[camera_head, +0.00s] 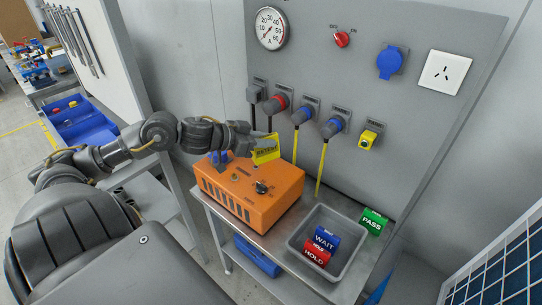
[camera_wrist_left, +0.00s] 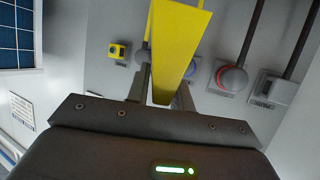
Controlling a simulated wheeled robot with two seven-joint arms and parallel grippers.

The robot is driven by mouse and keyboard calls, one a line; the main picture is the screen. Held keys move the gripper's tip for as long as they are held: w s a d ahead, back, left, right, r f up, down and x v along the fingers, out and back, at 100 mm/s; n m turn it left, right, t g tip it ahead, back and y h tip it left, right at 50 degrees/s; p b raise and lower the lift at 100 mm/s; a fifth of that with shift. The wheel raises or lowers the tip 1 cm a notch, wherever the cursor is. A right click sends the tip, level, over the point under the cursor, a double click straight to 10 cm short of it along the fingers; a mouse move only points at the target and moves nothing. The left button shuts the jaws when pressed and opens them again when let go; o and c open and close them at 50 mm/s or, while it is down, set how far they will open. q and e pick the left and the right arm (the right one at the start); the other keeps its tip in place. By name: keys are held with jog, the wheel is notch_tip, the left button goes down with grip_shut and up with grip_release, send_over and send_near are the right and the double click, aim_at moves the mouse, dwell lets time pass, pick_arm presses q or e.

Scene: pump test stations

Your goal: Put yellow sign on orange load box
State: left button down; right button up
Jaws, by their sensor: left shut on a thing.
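The orange load box (camera_head: 232,200) sits on the metal cart below the grey panel, with a black knob on its top. My left gripper (camera_head: 253,143) is shut on the yellow sign (camera_head: 265,152), which has dark lettering. In the head view the sign is over the rear part of the box; I cannot tell whether it touches the top. My right gripper is not in view.
A grey tray (camera_head: 359,266) on the cart holds a blue WAIT sign (camera_head: 325,239) and a red HOLD sign (camera_head: 317,257). A green PASS sign (camera_head: 373,221) stands behind it. Yellow and dark cables (camera_head: 321,168) hang from panel sockets close behind the box.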

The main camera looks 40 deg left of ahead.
pick_arm(q)
jog(key=shift+w+a+f+p, duration=0.45)
jog(key=shift+w+a+f, duration=0.8)
jog(key=shift+w+f, duration=0.4)
jog(key=shift+w+a+f+p, duration=0.5)
jog(key=shift+w+a+f, duration=0.75)
jog(key=shift+w+f, duration=0.4)
jog(key=shift+w+a+f+p, duration=0.45)
jog(key=shift+w+a+f, duration=0.9)
jog(key=shift+w, duration=0.45)
notch_tip(320, 180, down, 2)
jog(key=shift+d+f+p, duration=0.1)
jog(key=shift+f+p, duration=0.05)
jog(key=shift+p, duration=0.6)
jog(key=shift+f, duration=0.4)
jog(key=shift+f, duration=0.1)
jog(key=c, duration=1.2)
grip_release()
jog(key=shift+f, duration=0.1)
jog(key=shift+c, duration=0.2)
